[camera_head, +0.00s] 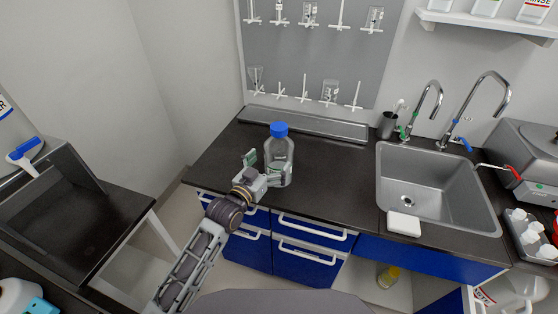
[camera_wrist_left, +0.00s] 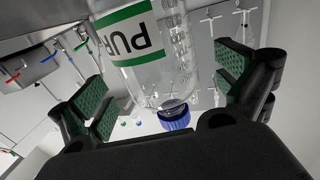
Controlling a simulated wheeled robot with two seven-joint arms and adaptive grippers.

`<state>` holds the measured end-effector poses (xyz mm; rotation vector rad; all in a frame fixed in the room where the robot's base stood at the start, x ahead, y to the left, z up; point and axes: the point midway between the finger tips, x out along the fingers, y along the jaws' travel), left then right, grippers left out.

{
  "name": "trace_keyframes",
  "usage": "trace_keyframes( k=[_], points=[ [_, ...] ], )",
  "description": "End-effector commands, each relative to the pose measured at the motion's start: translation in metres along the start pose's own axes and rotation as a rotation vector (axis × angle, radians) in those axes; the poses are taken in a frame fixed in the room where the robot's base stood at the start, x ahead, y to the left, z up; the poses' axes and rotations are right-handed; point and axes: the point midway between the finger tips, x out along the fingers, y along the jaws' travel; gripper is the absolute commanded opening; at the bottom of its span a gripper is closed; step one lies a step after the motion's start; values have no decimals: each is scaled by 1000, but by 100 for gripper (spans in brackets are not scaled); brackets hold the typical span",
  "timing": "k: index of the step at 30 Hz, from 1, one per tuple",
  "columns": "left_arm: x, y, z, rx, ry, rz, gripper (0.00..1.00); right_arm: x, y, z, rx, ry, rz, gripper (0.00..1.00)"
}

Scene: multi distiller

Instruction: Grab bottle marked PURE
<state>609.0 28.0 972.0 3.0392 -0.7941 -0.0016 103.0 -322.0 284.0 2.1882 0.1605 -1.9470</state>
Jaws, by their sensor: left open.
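The clear bottle (camera_head: 279,150) with a blue cap stands upright on the black counter in the head view. In the left wrist view the bottle (camera_wrist_left: 163,72) appears upside down, with a green and white label reading "PUR" and the rest out of sight. My left gripper (camera_head: 262,168) is at the bottle's front left side. In the wrist view its green-padded fingers (camera_wrist_left: 160,95) are open, one on either side of the bottle, with gaps to it. I cannot tell how far the bottle sits between the pads. My right gripper is not in view.
A steel sink (camera_head: 420,170) with two taps lies to the right, with a white block (camera_head: 403,224) on its front edge. A pegboard (camera_head: 310,50) with glassware hangs behind. The black counter (camera_head: 335,170) is clear between bottle and sink.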

Motion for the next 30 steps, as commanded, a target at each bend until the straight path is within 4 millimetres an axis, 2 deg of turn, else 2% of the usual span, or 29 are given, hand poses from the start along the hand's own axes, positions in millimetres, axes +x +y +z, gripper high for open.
trace_keyframes(
  k=[14, 30],
  points=[
    [4, 0, -1, 0, 1, 0, 100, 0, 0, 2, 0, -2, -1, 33],
    [47, 3, -3, 0, 1, 1, 100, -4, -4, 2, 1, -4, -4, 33]
  ],
)
